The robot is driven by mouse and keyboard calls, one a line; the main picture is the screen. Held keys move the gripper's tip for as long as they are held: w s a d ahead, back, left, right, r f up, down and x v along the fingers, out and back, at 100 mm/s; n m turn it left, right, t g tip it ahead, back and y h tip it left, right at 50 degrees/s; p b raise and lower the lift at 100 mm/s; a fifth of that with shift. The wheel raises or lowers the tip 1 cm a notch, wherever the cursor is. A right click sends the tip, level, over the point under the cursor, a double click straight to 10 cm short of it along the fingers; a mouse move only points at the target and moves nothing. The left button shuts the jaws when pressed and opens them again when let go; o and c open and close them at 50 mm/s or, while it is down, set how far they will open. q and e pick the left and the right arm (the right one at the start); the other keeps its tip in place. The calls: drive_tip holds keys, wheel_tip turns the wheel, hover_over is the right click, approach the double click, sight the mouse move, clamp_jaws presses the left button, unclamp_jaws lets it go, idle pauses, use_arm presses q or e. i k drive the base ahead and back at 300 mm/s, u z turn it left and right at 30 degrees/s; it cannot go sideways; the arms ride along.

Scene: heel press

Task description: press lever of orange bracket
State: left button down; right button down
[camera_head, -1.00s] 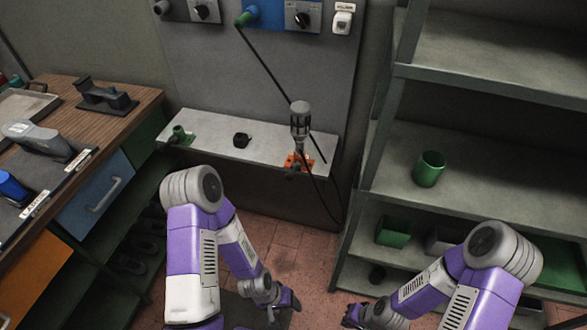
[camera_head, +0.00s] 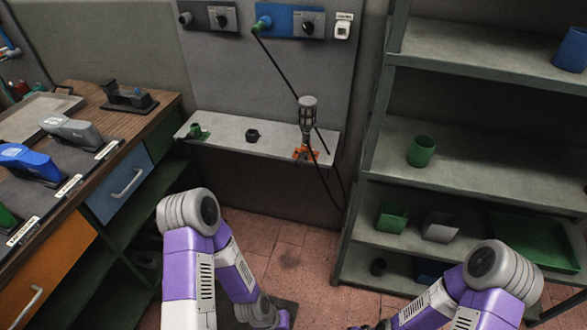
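The orange bracket (camera_head: 305,154) sits at the right end of the grey wall ledge. A grey cylindrical tool (camera_head: 307,115) with a black cable stands upright at it and hides part of it. The lever cannot be made out at this size. My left gripper (camera_head: 283,321) is at the bottom edge, low in front of the ledge and well apart from the bracket. My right gripper (camera_head: 368,327) is at the bottom edge, mostly cut off, also far from the bracket. Whether either is open or shut does not show.
The ledge (camera_head: 225,137) also carries a green bracket (camera_head: 197,132) and a black one (camera_head: 253,135). A wooden workbench (camera_head: 163,101) with drawers stands left. A metal shelf (camera_head: 480,151) with a green cup (camera_head: 421,151) stands right. Tiled floor between them is clear.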

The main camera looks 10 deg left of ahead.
sight(298, 163)
drive_tip(key=u, duration=0.2)
drive_tip(key=i, duration=1)
drive_tip(key=z, duration=0.7)
